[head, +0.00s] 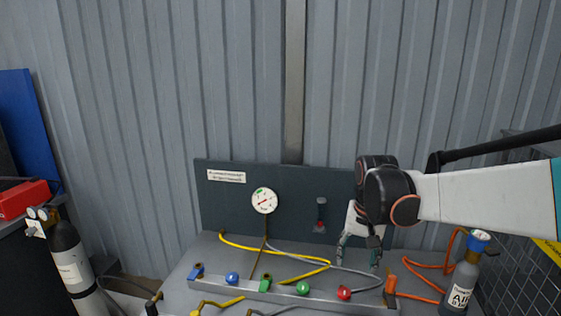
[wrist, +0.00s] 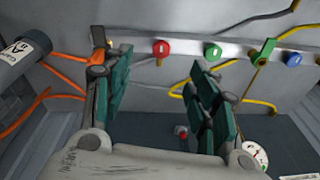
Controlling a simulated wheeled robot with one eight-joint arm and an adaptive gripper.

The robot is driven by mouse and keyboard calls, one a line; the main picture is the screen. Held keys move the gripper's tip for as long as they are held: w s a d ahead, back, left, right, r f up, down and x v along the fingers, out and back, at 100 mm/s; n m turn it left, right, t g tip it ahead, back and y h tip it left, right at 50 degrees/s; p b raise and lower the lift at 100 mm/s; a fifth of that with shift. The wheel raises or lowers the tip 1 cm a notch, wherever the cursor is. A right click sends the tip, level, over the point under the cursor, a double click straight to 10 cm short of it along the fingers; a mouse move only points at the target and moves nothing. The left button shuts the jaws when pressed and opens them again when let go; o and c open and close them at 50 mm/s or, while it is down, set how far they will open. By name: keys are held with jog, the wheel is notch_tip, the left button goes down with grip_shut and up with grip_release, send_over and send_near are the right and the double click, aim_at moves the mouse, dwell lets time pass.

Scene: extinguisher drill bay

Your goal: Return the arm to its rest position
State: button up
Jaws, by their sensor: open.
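My gripper (head: 360,254) hangs at the end of my white and black arm, over the right part of the grey bench (head: 205,262). In the wrist view my gripper (wrist: 160,85) shows two green-padded fingers spread apart with nothing between them. The red knob (head: 344,293) on the bench's front rail lies below and in front of it; the red knob also shows in the wrist view (wrist: 161,48), beyond the fingertips. I cannot tell how high the fingertips are above the bench.
A dark back panel (head: 220,205) holds a round gauge (head: 264,201). Blue and green knobs line the rail (head: 325,297), among yellow, grey and orange hoses. An air cylinder (head: 460,290) stands right, beside a mesh cage (head: 515,285). Another cylinder (head: 70,265) stands left. Corrugated wall stands behind.

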jog(key=s+r+n+t, duration=0.2)
jog(key=s+n+t, duration=0.2)
jog(key=s, duration=1.8)
jog(key=shift+r+t, duration=0.2)
jog(key=shift+t, duration=0.6)
jog(key=shift+c, duration=0.5)
